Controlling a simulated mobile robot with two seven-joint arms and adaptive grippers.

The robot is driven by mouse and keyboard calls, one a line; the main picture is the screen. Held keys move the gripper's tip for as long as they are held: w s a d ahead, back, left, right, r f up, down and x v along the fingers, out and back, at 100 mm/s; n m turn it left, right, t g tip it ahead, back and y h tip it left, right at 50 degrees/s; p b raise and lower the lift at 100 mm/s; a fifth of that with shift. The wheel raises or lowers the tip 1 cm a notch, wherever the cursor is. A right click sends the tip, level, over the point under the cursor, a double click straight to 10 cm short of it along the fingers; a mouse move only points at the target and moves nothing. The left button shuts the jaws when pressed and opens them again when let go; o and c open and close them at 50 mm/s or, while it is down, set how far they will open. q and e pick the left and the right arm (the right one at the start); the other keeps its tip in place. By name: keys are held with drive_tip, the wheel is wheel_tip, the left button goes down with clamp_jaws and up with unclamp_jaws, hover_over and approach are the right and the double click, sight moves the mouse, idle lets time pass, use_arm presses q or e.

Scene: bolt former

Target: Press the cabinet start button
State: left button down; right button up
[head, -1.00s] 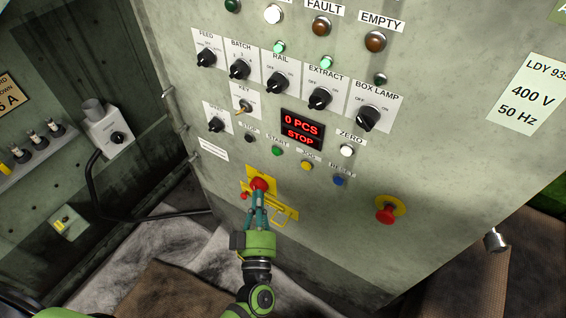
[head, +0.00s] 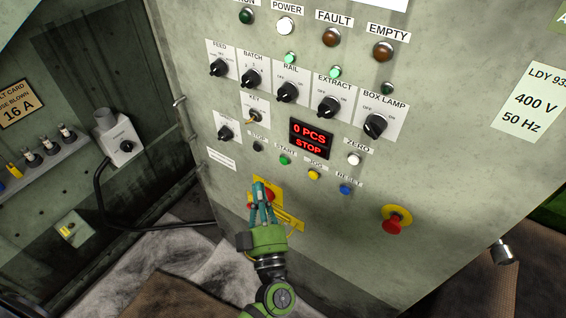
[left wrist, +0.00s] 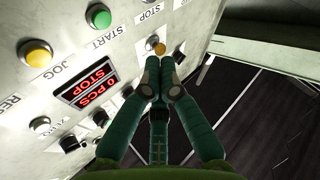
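The green start button (head: 285,160) sits on the cabinet front below the red display, under its START label. It also shows in the left wrist view (left wrist: 99,16) at the upper left, clear of the fingers. My left gripper (head: 262,186) is below and left of the button in the head view, in front of a red knob on a yellow plate. In the left wrist view its fingertips (left wrist: 156,66) are together with nothing between them. They are apart from the start button. My right gripper is not in view.
The display (head: 311,138) reads 0 PCS STOP. A yellow JOG button (head: 314,175) and a blue RESET button (head: 345,189) are right of START; a dark STOP button (head: 258,146) is left. A brass key (head: 256,116) sticks out above. A red mushroom button (head: 393,222) is lower right.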

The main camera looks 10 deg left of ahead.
sight(284, 161)
use_arm(q)
drive_tip(key=w+d+b, duration=0.2)
drive_tip(key=w, duration=0.4)
drive_tip(key=shift+w+d, duration=0.15)
idle(1.3)
drive_tip(key=shift+w+d, duration=0.15)
drive_tip(key=shift+w, duration=0.25)
drive_tip(key=shift+w+d, duration=0.1)
drive_tip(key=shift+w, duration=0.25)
idle(0.6)
drive_tip(key=shift+s, duration=0.15)
drive_tip(key=shift+s+a+p, duration=0.25)
drive_tip(key=shift+s+p, duration=0.3)
drive_tip(key=shift+s, duration=0.1)
